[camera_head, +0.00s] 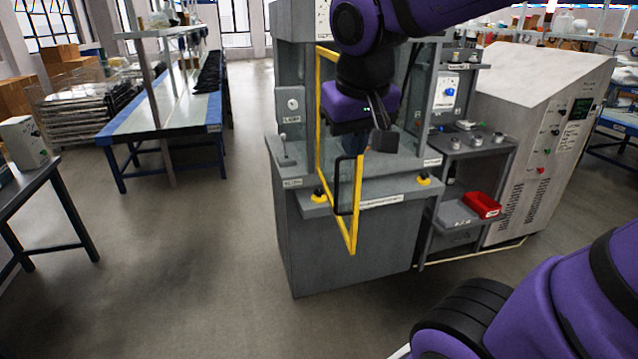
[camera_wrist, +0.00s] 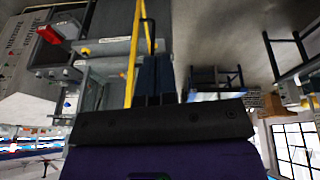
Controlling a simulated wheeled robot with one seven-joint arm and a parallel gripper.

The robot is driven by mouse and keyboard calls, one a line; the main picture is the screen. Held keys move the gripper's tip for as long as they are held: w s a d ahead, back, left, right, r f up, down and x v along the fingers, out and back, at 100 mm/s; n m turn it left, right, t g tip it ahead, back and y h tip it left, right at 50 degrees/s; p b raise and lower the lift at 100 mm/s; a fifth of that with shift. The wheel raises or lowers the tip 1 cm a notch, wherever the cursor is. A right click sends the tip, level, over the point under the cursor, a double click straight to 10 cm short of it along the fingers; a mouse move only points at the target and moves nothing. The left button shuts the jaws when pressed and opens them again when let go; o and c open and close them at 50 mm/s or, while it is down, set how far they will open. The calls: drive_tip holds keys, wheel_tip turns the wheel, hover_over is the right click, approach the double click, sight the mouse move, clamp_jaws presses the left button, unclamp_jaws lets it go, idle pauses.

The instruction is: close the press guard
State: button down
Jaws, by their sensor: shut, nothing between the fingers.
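The press guard (camera_head: 355,235) is a yellow-framed clear panel on the grey press (camera_head: 345,245). It stands open, swung out from the press front toward me. A black bar handle (camera_head: 337,186) is on its outer edge part. My gripper (camera_head: 362,145) is shut and empty, just above the handle, and it covers the upper part of the guard's outer edge. In the wrist view, my gripper's fingers (camera_wrist: 155,62) point at the yellow frame (camera_wrist: 134,55) and the black handle (camera_wrist: 150,30). I cannot tell whether they touch.
Yellow-based buttons (camera_head: 423,180) sit on the press's front ledge. A shelf stand with a red bin (camera_head: 482,205) and a large grey control cabinet (camera_head: 540,110) are on the right. A blue workbench (camera_head: 165,115) is at the back left. Floor left of the press is clear.

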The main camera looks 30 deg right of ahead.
drive_tip(key=w+a+f+m+g+h, duration=0.1)
drive_tip(key=w+f+m+h, duration=0.3)
drive_tip(key=w, duration=0.6)
drive_tip(key=w+a+f+m+g+h, duration=0.15)
drive_tip(key=w+f, duration=0.35)
drive_tip(key=w, duration=0.5)
drive_tip(key=s+d+f, duration=0.2)
drive_tip(key=d+f, duration=0.6)
drive_tip(key=d, duration=0.1)
drive_tip(key=shift+d, duration=0.4)
drive_tip(key=shift+f, duration=0.1)
